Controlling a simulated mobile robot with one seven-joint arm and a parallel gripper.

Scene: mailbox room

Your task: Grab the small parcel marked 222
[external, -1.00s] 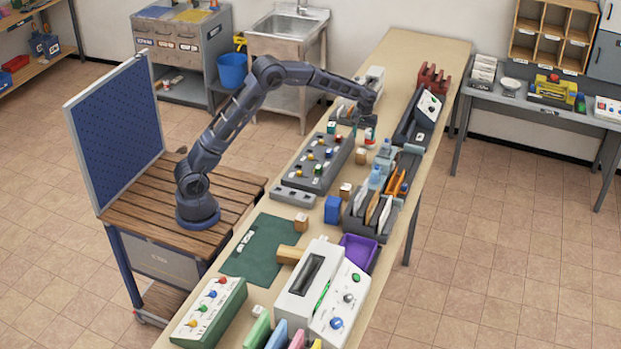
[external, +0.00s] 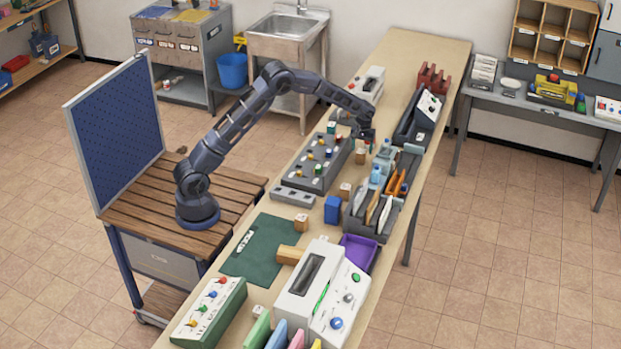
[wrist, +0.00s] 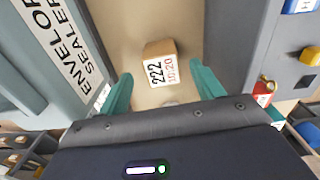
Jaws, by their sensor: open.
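The small parcel marked 222 (wrist: 160,66) is a tan box with a white label reading 222 and 10:20. It sits on the bench in the wrist view, ahead of my gripper and between the lines of the two teal fingers. My gripper (wrist: 161,82) is open with nothing between its fingers. In the external view my gripper (external: 368,144) hangs just above and beside the parcel (external: 361,156), which shows as a small tan box on the bench.
The envelope sealer (wrist: 62,50) stands close on the left in the wrist view, and a grey panel with coloured knobs (wrist: 275,50) on the right. Other tan parcels (external: 346,189) stand on the bench nearer the camera. An envelope rack (external: 382,215) stands by them.

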